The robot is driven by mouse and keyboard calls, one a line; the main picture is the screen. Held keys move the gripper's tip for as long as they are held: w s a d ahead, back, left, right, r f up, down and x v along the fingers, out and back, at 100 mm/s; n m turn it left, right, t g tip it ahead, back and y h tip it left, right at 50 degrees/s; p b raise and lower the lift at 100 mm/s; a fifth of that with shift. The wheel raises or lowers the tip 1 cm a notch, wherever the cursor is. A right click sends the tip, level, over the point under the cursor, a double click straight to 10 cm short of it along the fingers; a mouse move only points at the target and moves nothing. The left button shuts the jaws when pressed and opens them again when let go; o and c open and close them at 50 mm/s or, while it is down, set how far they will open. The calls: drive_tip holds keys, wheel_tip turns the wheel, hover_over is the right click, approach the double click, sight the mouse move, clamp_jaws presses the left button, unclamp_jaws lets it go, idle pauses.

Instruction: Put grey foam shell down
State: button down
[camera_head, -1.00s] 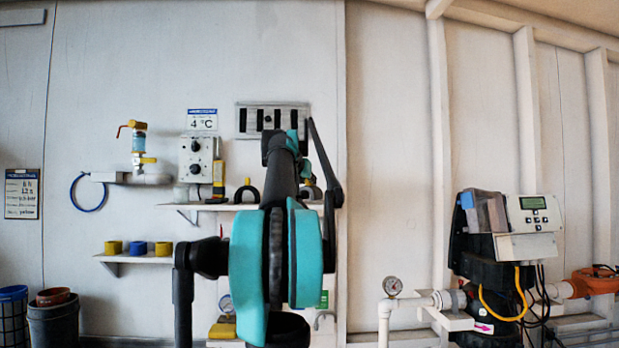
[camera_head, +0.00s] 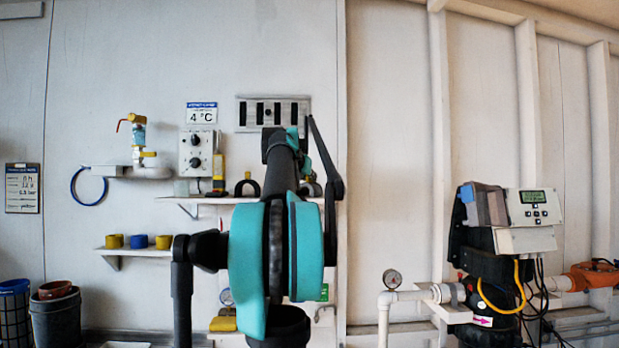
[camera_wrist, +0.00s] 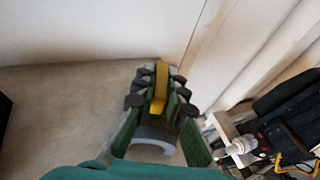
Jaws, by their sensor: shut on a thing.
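In the wrist view my gripper (camera_wrist: 158,82) has its green, black-jointed fingers closed around a yellow strip (camera_wrist: 160,92), which seems to be the grip tab of the grey foam shell. A pale grey curved surface (camera_wrist: 152,142) shows between the finger bases; I cannot tell whether it is the shell or part of my gripper. A plain beige surface lies beyond the fingertips. In the head view my teal and black arm hides the gripper and what it holds.
A wall shelf (camera_head: 225,200) holds a dark arch-shaped piece (camera_head: 247,187) and other items. A lower shelf (camera_head: 135,252) carries yellow and blue rings. At the right stand a controller (camera_head: 532,207), a gauge (camera_head: 392,279) and white pipes; dark buckets (camera_head: 58,318) stand at the left.

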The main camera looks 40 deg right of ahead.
drive_tip(key=shift+f, duration=0.1)
drive_tip(key=c, duration=1.5)
unclamp_jaws()
drive_tip(key=shift+a, duration=0.1)
